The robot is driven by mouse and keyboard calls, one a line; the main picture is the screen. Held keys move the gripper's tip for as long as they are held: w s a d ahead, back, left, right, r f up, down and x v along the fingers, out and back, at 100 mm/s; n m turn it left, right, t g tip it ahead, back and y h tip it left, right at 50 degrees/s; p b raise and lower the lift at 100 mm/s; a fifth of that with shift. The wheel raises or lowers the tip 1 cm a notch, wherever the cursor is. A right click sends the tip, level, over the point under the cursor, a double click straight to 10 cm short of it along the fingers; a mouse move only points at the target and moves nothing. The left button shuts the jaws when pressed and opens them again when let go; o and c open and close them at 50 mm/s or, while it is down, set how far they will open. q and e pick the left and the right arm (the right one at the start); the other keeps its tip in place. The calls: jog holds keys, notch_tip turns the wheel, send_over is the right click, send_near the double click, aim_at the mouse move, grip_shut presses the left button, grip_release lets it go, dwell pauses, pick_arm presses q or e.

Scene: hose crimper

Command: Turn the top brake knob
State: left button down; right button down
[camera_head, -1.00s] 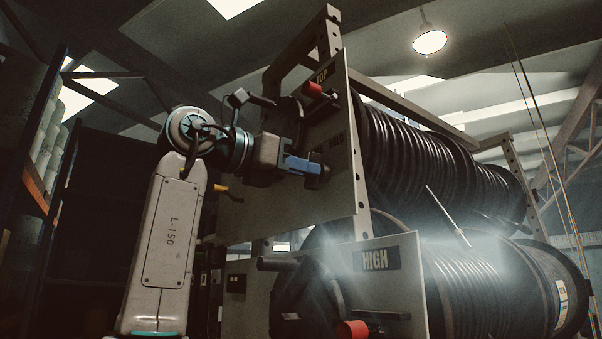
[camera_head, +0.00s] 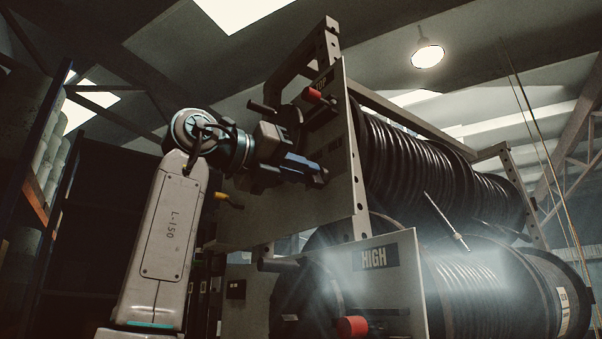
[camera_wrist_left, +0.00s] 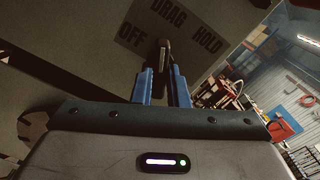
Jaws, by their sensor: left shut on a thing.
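The top brake knob (camera_wrist_left: 164,56) is a narrow dark bar on the upper panel, seen in the left wrist view between my two blue fingers. My left gripper (camera_wrist_left: 164,82) is shut on it. The printed words OFF, DRAG and HOLD lie around the knob; it stands nearest the space between OFF and DRAG. In the head view my left gripper (camera_head: 316,175) is against the upper grey panel (camera_head: 345,195) and mostly hides the knob. My right gripper is not in view.
A red handle (camera_head: 312,95) sticks out above the gripper. The upper hose reel (camera_head: 440,165) is right of the panel. Below are a lower panel marked HIGH (camera_head: 375,258), a red knob (camera_head: 352,326) and a lower reel (camera_head: 480,290). A shelf rack (camera_head: 40,190) stands at left.

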pick_arm(q)
jog(key=shift+f, duration=0.1)
dwell(0.4)
jog(key=c, duration=1.4)
grip_release()
jog(key=shift+c, duration=0.2)
jog(key=b+v, duration=0.4)
jog(key=v, duration=0.6)
jog(key=shift+s+a, duration=0.2)
jog(key=shift+a, duration=0.15)
jog(key=shift+w, duration=0.1)
